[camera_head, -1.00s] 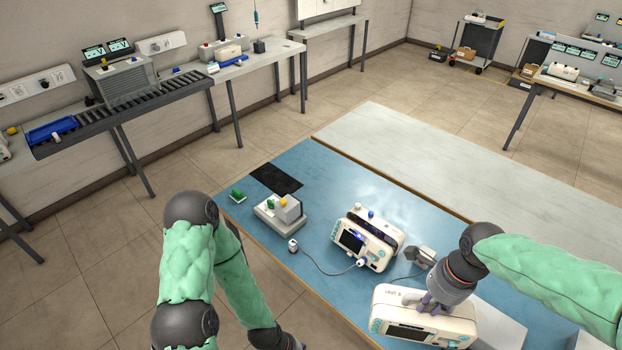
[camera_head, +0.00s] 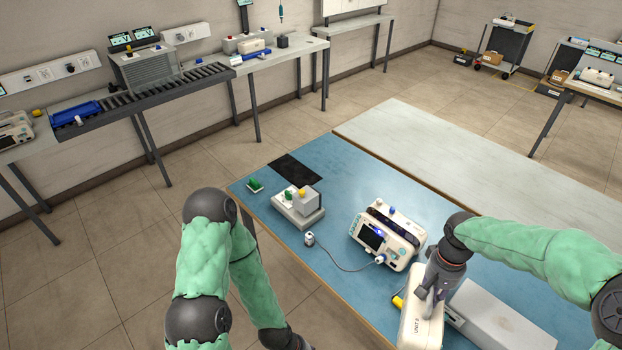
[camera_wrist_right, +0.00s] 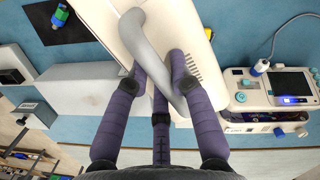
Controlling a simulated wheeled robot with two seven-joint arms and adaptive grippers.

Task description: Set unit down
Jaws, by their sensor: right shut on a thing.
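In the right wrist view, purple fingers close around the handle on the white case (camera_wrist_right: 197,50). Whether the unit's underside touches the bench is hidden. A second white monitor (camera_head: 388,238) with a lit screen stands upright behind it, also at the right of the wrist view (camera_wrist_right: 262,102). My left arm hangs at the front, its gripper out of frame.
A pale grey box (camera_head: 495,322) lies right of the held unit. A small device (camera_head: 298,207) with a green and a yellow part, a cabled plug (camera_head: 309,238) and a black mat (camera_head: 295,169) are on the blue bench (camera_head: 345,195). Bare blue surface lies left of the lit monitor.

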